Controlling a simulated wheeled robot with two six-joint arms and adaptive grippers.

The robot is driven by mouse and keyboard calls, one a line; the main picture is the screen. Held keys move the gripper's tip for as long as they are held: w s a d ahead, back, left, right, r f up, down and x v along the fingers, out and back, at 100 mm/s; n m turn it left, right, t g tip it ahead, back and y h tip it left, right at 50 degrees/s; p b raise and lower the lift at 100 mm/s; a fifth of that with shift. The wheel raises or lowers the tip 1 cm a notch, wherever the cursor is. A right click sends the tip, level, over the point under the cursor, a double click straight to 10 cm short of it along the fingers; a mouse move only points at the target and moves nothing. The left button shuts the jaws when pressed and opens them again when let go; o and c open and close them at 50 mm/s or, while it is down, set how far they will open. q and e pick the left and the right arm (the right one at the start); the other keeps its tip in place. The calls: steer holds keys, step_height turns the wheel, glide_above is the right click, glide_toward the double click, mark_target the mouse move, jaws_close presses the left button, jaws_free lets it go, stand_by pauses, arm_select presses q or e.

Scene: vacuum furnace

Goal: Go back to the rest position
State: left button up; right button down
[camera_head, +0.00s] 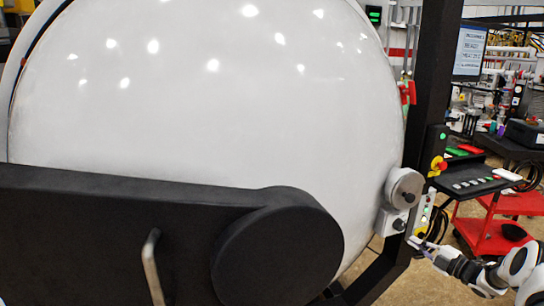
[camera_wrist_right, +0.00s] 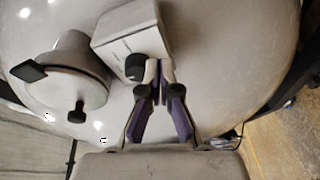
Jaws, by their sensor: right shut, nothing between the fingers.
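My right gripper (camera_head: 422,243) reaches in from the lower right in the head view, beside the small control box at the furnace door's right edge. In the right wrist view my right gripper (camera_wrist_right: 158,75) has its fingertips together with nothing between them. The tips are close to a grey box with a black knob (camera_wrist_right: 135,67); I cannot tell if they touch it. The large white furnace door (camera_head: 210,110) fills most of the head view and looks shut. My left gripper is not in view.
A black arm (camera_head: 130,235) with a metal handle (camera_head: 152,265) crosses the door. A round grey latch (camera_head: 404,187) sits at its right edge.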

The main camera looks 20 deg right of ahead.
steer(key=w+a+f+m+g+h+b, duration=0.15)
steer(key=a+f+m, duration=0.5)
steer(key=a, duration=0.65)
steer(key=w+a+f+m+g+b, duration=0.1)
steer(key=a+f+m+g, duration=0.25)
steer(key=a+f, duration=0.8)
steer(key=s+a+f+m+g, duration=0.2)
steer(key=s+a+f, duration=0.15)
steer(key=a, duration=0.25)
steer(key=s+a+f+m+g, duration=0.1)
steer(key=s+a+f, duration=0.1)
steer(key=s+a, duration=0.3)
arm_select(q)
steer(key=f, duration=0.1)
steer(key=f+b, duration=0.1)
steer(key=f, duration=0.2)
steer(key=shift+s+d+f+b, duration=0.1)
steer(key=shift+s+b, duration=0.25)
steer(key=shift+b, duration=0.05)
arm_select(e)
steer(key=s+a+f+m+g, duration=0.1)
steer(key=s+a+g, duration=0.2)
steer(key=s, duration=0.6)
steer(key=s+a+f+m+g+h, duration=0.1)
steer(key=s+a+m+g, duration=0.1)
steer(key=s, duration=0.8)
steer(key=s+a+f+m+g+h, duration=0.1)
steer(key=s+a+g, duration=0.3)
steer(key=s, duration=0.6)
steer(key=shift+m+g, duration=0.3)
